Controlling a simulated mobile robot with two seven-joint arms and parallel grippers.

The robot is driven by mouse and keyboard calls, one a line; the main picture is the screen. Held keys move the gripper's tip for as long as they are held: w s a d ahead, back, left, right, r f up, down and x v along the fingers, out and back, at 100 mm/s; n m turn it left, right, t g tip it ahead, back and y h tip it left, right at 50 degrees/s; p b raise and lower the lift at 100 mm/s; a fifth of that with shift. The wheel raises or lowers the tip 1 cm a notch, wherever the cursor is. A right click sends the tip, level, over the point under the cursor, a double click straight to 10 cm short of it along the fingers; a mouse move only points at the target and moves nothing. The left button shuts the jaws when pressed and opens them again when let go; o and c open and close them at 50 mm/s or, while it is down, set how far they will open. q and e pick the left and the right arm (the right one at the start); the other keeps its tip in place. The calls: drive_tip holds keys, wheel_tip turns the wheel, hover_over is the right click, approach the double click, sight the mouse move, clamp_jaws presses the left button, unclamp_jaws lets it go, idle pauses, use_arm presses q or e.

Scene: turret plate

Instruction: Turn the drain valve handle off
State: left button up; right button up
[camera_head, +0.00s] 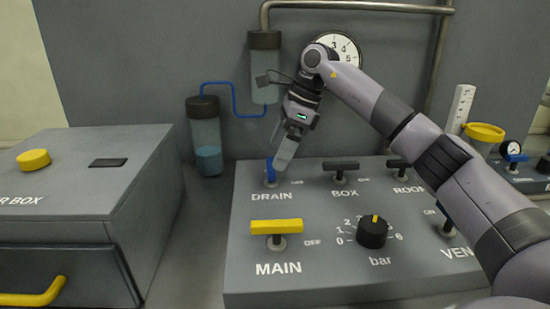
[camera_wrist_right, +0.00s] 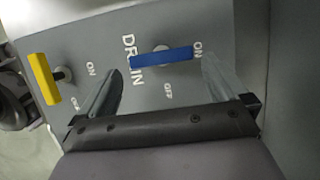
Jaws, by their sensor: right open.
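The drain valve handle (camera_head: 270,171) is a blue bar on the grey panel (camera_head: 340,278), above the word DRAIN. It is partly behind my right gripper (camera_head: 283,155) in the head view. In the right wrist view the blue handle (camera_wrist_right: 161,57) lies across the picture, its right end pointing at the ON mark; the OFF mark is below it. My right gripper (camera_wrist_right: 161,67) is open, its fingers spread on either side of the handle's middle. Whether they touch it, I cannot tell. My left gripper is not in view.
The yellow MAIN handle (camera_head: 276,226) is just in front of DRAIN. A black BOX handle (camera_head: 341,166) and a bar knob (camera_head: 372,231) are to the right. Canisters (camera_head: 206,137) with a blue tube stand behind. A grey box (camera_head: 75,215) is at the left.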

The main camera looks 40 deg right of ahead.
sight(271, 174)
drive_tip(key=shift+x, duration=1.65)
drive_tip(key=c, duration=0.8)
drive_tip(key=shift+o, duration=0.2)
